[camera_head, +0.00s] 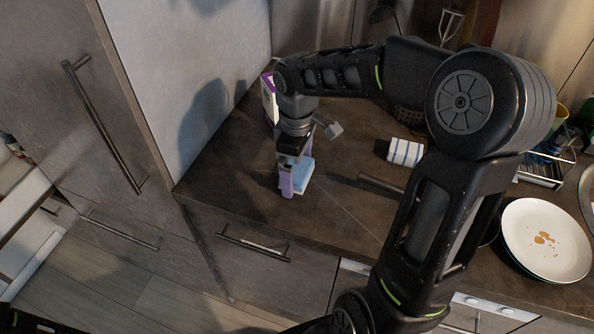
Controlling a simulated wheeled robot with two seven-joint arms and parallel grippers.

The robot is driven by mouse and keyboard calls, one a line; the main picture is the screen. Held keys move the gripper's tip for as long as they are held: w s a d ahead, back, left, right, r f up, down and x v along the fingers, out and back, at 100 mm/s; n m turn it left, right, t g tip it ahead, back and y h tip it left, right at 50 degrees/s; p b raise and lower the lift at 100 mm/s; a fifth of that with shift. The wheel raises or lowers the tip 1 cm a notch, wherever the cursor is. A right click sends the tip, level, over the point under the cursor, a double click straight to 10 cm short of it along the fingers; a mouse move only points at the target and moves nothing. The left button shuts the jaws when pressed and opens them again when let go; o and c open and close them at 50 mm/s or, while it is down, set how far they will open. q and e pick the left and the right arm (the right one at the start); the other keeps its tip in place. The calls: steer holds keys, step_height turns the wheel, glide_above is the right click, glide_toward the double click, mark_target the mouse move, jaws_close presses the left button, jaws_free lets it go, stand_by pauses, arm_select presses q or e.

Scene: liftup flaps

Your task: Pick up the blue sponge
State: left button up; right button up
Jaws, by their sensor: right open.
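The blue sponge (303,177) is a light-blue block on the dark countertop, near the counter's front left part. My right gripper (290,180) points down right at the sponge, with a lilac finger in front of its left side. The gripper is open. Part of the sponge is hidden behind the gripper, and I cannot tell whether the fingers touch it. My left gripper is not in view.
A white and purple box (268,98) stands by the wall behind my gripper. A striped cloth (405,152) lies to the right. Stained plates (546,240) sit at the far right.

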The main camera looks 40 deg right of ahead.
mark_target(297, 168)
steer(key=shift+c, duration=0.4)
steer(key=c, duration=1.3)
steer(key=shift+r, duration=0.15)
step_height(297, 168, up, 10)
stand_by(0.4)
